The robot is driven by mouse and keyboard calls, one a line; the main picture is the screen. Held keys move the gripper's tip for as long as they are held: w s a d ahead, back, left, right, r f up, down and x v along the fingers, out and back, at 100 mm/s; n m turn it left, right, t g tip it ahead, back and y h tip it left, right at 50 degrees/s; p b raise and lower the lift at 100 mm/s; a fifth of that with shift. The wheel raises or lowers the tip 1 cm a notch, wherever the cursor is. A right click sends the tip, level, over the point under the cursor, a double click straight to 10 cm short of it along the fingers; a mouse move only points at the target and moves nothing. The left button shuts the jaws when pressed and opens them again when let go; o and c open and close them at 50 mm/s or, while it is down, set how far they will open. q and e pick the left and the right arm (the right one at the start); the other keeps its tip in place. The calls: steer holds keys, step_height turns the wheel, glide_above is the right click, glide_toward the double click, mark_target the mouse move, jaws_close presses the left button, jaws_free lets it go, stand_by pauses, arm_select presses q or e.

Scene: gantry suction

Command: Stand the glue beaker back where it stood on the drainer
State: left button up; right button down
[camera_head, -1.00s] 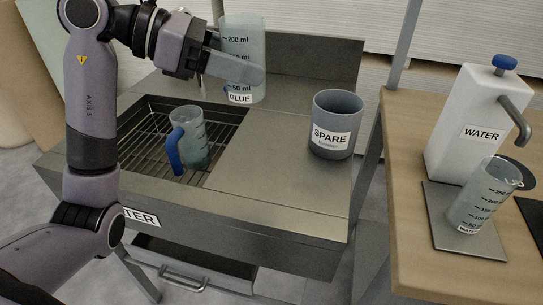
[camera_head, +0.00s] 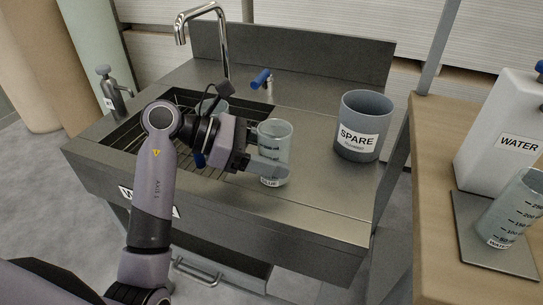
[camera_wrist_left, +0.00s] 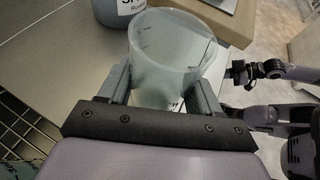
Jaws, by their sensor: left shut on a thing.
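The glue beaker (camera_head: 274,140) is clear, with a GLUE label low on its side. My left gripper (camera_head: 268,166) is shut on it and holds it upright over the front left part of the steel drainer (camera_head: 325,190), beside the basin. I cannot tell whether its base touches the drainer. In the left wrist view, the beaker (camera_wrist_left: 172,45) sits between the two fingers of the left gripper (camera_wrist_left: 160,92). At the right of that view, dark arm parts show, likely my right arm; its jaws are not clear.
A grey SPARE tub (camera_head: 361,128) stands on the drainer to the right. A tap (camera_head: 222,40) rises behind. The side table holds a WATER dispenser (camera_head: 500,135) and a WATER beaker (camera_head: 512,212).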

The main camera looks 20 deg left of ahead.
arm_select(q)
steer(key=shift+f, duration=0.3)
steer(key=shift+f, duration=0.2)
steer(key=o, duration=1.2)
steer(key=shift+o, duration=0.2)
steer(key=shift+r, duration=0.1)
steer(key=shift+r, duration=0.15)
steer(key=v, duration=1.2)
